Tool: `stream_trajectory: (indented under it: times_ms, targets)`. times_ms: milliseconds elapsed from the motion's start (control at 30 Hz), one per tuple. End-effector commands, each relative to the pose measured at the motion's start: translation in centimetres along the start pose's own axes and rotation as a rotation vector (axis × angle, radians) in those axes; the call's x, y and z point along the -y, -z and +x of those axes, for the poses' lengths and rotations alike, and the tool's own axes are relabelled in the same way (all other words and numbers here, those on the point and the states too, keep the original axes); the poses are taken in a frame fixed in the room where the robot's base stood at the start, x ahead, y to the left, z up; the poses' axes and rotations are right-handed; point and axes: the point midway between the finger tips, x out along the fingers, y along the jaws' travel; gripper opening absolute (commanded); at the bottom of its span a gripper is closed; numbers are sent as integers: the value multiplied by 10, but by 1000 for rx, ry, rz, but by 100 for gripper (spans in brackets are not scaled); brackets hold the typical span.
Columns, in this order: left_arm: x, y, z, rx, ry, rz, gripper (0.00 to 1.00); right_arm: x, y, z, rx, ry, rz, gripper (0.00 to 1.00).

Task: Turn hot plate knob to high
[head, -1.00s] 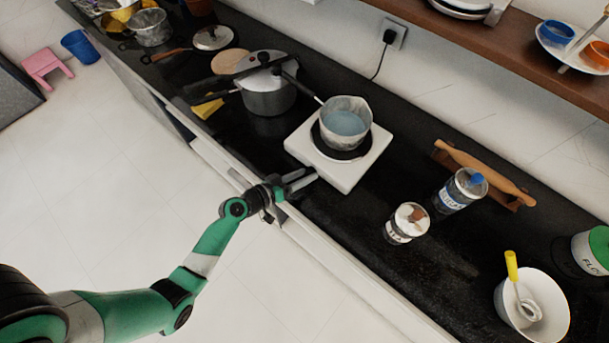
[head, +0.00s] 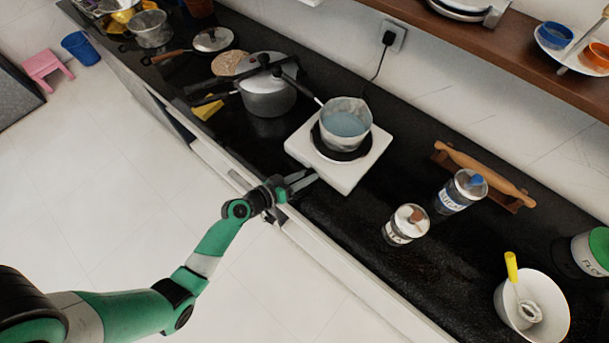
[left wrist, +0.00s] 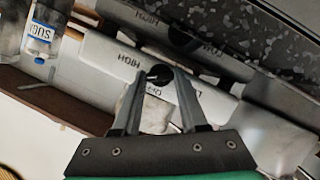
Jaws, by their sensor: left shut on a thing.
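The white hot plate (head: 353,182) stands on the dark counter with a pot of bluish liquid (head: 345,124) on its burner. My left gripper (head: 306,181) is at the front edge of the hot plate. In the left wrist view, its fingertips (left wrist: 159,74) are shut on the small dark knob (left wrist: 160,72) on the white front panel (left wrist: 100,55). "HIGH" and "OFF" are printed beside the knob. The words HIGH and LOW show again above, apparently mirrored in the glossy counter. My right gripper is out of view.
A pressure cooker (head: 268,98) stands left of the hot plate. Two labelled jars (head: 405,226) (head: 460,191), a rolling pin (head: 485,172) and a white bowl (head: 555,300) are to the right. The counter just right of the hot plate is clear.

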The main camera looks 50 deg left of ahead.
Motion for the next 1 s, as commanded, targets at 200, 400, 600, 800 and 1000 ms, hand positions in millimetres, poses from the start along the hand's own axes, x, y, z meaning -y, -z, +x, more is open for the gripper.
stream_trajectory:
  times_ms: [200, 400, 600, 800, 1000]
  targets:
    - [-3, 1, -1, 1, 43, 108, 0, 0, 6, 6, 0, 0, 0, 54]
    - [-5, 2, -1, 1, 98, 243, 0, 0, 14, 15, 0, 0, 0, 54]
    - [-6, 2, -1, 1, 150, 368, 0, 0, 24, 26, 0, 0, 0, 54]
    - [-7, 2, -1, 1, 185, 454, 0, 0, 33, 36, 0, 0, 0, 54]
    - [-6, 0, 0, -1, 202, 493, 0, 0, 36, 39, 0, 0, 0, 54]
